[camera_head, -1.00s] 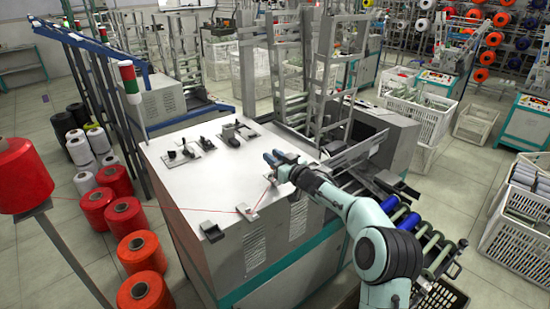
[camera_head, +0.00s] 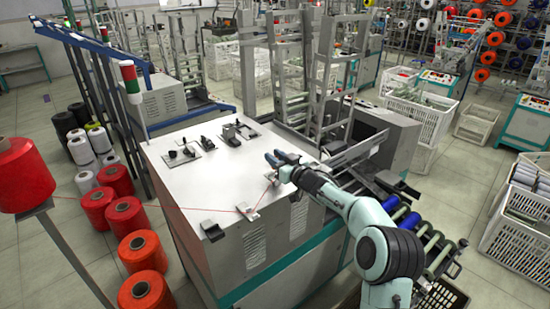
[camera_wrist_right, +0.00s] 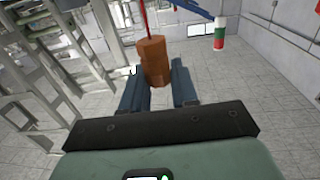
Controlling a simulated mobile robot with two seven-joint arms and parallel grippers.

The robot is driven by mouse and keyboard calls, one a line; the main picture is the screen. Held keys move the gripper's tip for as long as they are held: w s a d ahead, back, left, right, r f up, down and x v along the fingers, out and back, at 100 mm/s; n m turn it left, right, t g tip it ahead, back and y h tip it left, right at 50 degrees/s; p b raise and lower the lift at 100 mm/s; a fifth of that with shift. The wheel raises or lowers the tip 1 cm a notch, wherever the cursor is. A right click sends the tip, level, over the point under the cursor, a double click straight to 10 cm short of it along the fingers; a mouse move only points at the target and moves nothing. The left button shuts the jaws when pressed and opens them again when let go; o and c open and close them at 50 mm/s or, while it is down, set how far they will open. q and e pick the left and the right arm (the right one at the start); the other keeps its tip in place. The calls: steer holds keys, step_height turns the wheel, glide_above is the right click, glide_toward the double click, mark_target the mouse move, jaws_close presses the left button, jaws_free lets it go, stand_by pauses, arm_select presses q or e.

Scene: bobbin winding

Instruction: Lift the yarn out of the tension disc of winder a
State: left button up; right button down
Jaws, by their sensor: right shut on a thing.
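My right gripper (camera_head: 272,160) is above the light top plate of the winder (camera_head: 205,180), coming in from the right. In the right wrist view, its two blue-grey fingers (camera_wrist_right: 158,88) are shut on a brown, block-like end piece (camera_wrist_right: 153,58). Red yarn (camera_wrist_right: 145,20) runs from that piece. In the head view, the yarn (camera_head: 150,206) comes from the left to a small metal fitting (camera_head: 240,210) on the plate, apparently the tension disc, then rises towards my right gripper. Whether it still sits between discs is too small to tell. My left gripper is not in view.
A big red cone (camera_head: 25,178) stands on a post at the left, with several cones on the floor. A metal frame (camera_head: 290,75) rises behind; rollers (camera_head: 410,222) lie at the right.

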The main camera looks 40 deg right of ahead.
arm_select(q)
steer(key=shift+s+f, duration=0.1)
arm_select(e)
steer(key=shift+f, duration=0.2)
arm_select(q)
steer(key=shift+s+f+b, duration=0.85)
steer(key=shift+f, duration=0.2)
arm_select(e)
steer(key=shift+f, duration=1.8)
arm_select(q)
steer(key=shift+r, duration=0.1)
arm_select(e)
steer(key=shift+r, duration=0.15)
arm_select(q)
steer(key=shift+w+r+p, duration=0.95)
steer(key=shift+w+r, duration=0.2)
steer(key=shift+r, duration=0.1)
arm_select(e)
steer(key=shift+w+r, duration=0.1)
steer(key=shift+r, duration=1.3)
steer(key=shift+r, duration=0.2)
steer(key=shift+r+p, duration=0.9)
steer(key=shift+r, duration=0.45)
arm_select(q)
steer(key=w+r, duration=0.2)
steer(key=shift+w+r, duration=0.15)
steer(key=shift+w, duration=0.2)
arm_select(e)
steer(key=shift+f, duration=0.1)
